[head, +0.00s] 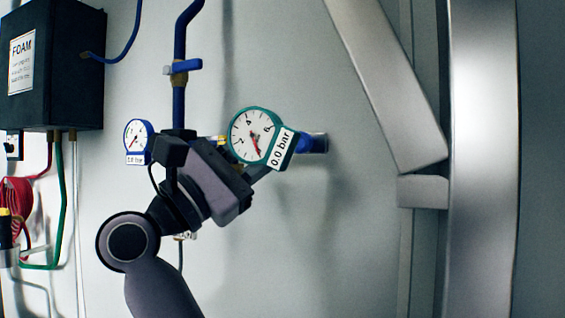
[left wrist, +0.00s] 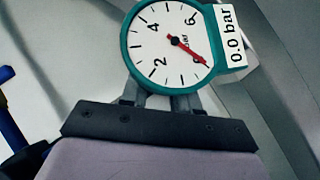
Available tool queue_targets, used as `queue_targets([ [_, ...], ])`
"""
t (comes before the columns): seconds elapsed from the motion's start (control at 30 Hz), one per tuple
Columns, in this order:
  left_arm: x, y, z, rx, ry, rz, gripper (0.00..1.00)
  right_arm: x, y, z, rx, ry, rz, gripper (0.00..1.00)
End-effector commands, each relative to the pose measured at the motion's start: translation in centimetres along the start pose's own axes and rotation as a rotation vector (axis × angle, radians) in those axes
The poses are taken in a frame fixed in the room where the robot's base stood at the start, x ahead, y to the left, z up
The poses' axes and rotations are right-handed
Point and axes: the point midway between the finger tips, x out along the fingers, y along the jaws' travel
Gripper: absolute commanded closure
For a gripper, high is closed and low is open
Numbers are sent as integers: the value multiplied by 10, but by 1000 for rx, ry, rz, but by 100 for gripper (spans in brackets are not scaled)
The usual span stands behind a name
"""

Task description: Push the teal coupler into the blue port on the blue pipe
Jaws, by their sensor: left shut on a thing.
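The teal coupler carries a round white dial with a teal rim (head: 254,135) and a "0.0 bar" label. My left gripper (head: 259,172) is shut on it from below, and the dial faces the camera, tilted. In the left wrist view the teal coupler (left wrist: 174,45) sits above the fingers of my left gripper (left wrist: 160,100). The blue pipe (head: 179,105) runs down the wall and passes behind my gripper. A short blue stub (head: 313,143) shows just right of the label; I cannot tell whether it is the blue port or touches the coupler. My right gripper is not in view.
A blue-rimmed gauge (head: 138,140) is left of my wrist. A blue valve handle (head: 182,67) is on the pipe above. A black FOAM box (head: 52,65) and a red hose (head: 17,205) are at left. Metal beams (head: 482,160) stand at right; the wall between is clear.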

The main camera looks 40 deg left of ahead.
Motion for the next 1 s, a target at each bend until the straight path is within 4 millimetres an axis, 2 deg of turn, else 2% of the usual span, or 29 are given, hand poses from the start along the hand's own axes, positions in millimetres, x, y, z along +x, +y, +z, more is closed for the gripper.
queue_targets([
  [1.0,42,0,-41,1,-1,0,100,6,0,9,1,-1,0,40],
])
